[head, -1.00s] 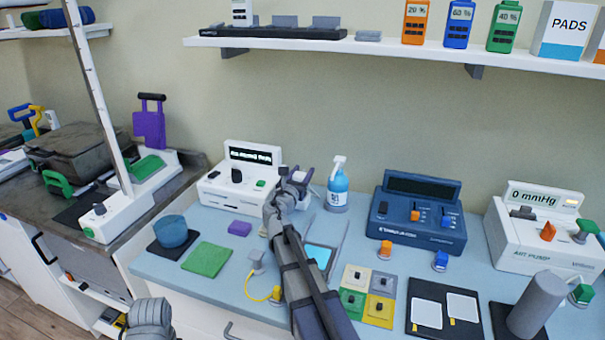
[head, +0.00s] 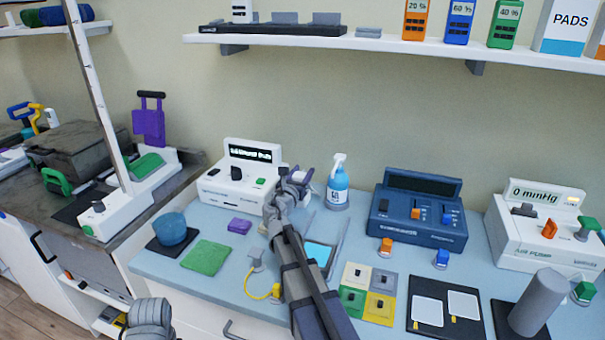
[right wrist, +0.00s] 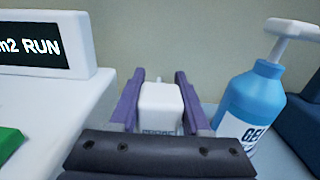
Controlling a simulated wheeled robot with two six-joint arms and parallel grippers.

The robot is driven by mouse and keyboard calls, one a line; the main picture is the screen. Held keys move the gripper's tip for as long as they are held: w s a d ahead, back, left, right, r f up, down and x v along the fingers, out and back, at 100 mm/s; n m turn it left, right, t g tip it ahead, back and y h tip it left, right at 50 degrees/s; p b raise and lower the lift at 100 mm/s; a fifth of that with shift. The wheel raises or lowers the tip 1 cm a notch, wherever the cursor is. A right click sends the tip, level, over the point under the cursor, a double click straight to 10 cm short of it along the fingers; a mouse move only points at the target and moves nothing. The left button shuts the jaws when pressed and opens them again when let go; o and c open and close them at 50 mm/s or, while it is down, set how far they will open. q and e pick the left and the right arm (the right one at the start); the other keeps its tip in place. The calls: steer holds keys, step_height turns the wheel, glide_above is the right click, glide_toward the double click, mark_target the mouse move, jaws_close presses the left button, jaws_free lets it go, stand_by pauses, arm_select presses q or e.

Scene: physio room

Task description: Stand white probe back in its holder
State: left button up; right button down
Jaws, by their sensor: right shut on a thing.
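My right gripper (head: 297,182) is just right of the white machine (head: 236,178) with the lit display, above the blue counter. In the right wrist view, the purple fingers of the right gripper (right wrist: 160,95) are shut on the white probe (right wrist: 160,108). It shows as a white block with small dark print on its near face and a thin light stem at its far end. In the head view the gripper mostly covers it. I cannot make out the holder; the gripper and arm hide that part of the counter. My left gripper's fingers are not visible.
A blue gel bottle (head: 337,184) stands close to the right of the right gripper. A navy machine (head: 415,213) is further right. A purple block (head: 239,226), a green cloth (head: 206,257) and a blue bowl (head: 171,230) lie left of the arm. A shelf (head: 400,43) runs above.

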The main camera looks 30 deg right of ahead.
steer(key=shift+c, duration=1.4)
jaws_free()
steer(key=shift+v, duration=3.95)
